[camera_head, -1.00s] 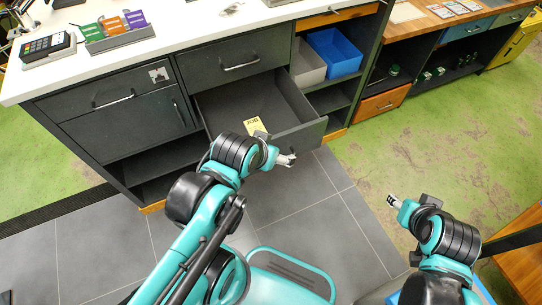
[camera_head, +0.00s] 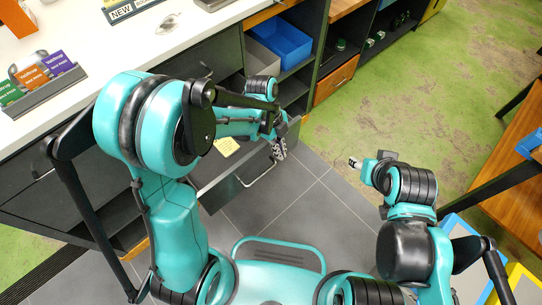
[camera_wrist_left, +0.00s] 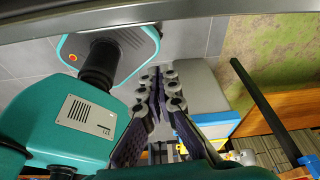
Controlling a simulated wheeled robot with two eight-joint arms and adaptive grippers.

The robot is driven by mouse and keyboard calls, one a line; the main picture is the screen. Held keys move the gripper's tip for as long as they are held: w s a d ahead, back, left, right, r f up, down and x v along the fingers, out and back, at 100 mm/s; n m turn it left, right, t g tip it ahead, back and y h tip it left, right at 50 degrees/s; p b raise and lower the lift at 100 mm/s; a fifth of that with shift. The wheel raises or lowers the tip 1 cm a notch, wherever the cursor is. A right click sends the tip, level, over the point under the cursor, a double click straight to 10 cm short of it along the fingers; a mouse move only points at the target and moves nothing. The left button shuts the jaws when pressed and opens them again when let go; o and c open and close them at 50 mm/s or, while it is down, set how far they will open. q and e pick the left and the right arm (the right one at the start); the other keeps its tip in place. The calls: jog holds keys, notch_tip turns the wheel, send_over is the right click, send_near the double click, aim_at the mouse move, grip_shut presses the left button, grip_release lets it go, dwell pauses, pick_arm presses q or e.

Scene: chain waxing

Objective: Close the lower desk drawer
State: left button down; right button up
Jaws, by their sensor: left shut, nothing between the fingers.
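The lower desk drawer (camera_head: 222,188) is pulled out from the dark desk, and its front bears a silver bar handle (camera_head: 258,176). A yellow card (camera_head: 226,147) lies inside it. My left arm reaches across the drawer and hides much of its inside. My left gripper (camera_head: 279,152) is shut and empty, by the outer face of the drawer front near the handle's right end; I cannot tell whether it touches. Its dark fingers fill the middle of the left wrist view (camera_wrist_left: 160,78). My right gripper (camera_head: 354,162) hangs over the floor, apart from the drawer; its jaws are too small to read.
The white desktop (camera_head: 100,40) carries a card holder (camera_head: 48,88). A blue bin (camera_head: 283,45) sits in a shelf right of the drawer. An orange drawer (camera_head: 335,80) is farther right. The tiled floor (camera_head: 300,205) before the drawer is clear.

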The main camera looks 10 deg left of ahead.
pick_arm(q)
notch_tip(320, 180, down, 12)
jog(key=s+d+m+b, duration=0.1)
jog(key=s+d+b, duration=0.15)
jog(key=b, duration=0.25)
jog(key=shift+g, duration=0.3)
jog(key=shift+w+a+r+b, duration=0.2)
jog(key=shift+w+a+r, duration=0.3)
jog(key=shift+w+a, duration=0.25)
jog(key=shift+w+a+r+b, duration=0.15)
jog(key=shift+w+a+r, duration=0.3)
jog(key=shift+w+a, duration=0.3)
jog(key=shift+w, duration=0.1)
jog(key=shift+w, duration=0.1)
